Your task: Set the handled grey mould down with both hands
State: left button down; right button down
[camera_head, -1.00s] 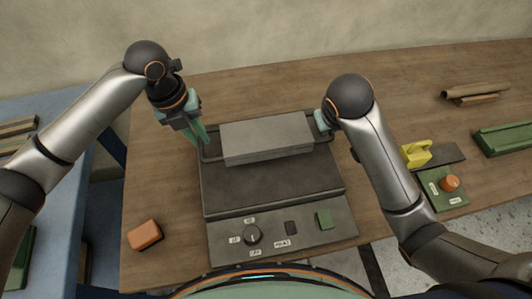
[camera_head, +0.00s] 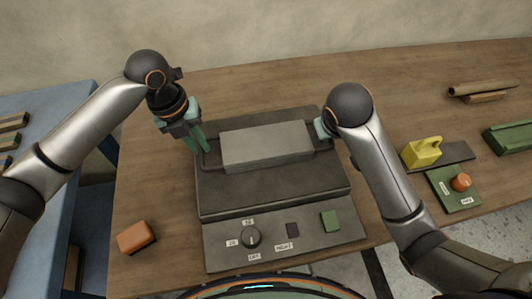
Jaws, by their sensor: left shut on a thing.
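The handled grey mould (camera_head: 267,147) is a long grey block with a dark handle at each end. It is level over the back part of a dark flat-topped machine (camera_head: 275,188); I cannot tell whether it touches the top. My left gripper (camera_head: 202,146) points down at the mould's left end and is shut on the left handle. My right gripper (camera_head: 323,129) is at the right handle. Its teal part shows beside my arm, but its fingertips are mostly hidden, so its grip cannot be made out.
The machine's front panel has a knob (camera_head: 251,237) and a green button (camera_head: 330,221). An orange block (camera_head: 137,237) lies to the left. To the right are a yellow handled object (camera_head: 423,152), a green box with an orange button (camera_head: 461,182) and brown rolls (camera_head: 482,91).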

pick_arm(q)
jog(key=c, duration=0.9)
grip_release()
pick_arm(e)
jog(key=c, duration=0.9)
grip_release()
pick_arm(q)
jog(key=shift+r, duration=0.1)
pick_arm(e)
jog(key=shift+r, duration=0.1)
jog(key=shift+v, duration=1.35)
pick_arm(q)
jog(key=r, duration=0.3)
jog(key=a+r, duration=0.1)
jog(key=r, duration=0.3)
jog(key=a+r, duration=0.1)
jog(key=r, duration=0.3)
jog(key=shift+s+r, duration=0.15)
jog(key=shift+r, duration=0.1)
pick_arm(e)
jog(key=s+a, duration=0.1)
jog(key=s, duration=0.3)
jog(key=s+a, duration=0.1)
jog(key=s, duration=0.2)
jog(key=s+a, duration=0.1)
jog(key=s, duration=0.3)
jog(key=shift+s+a, duration=0.3)
jog(key=shift+a, duration=0.1)
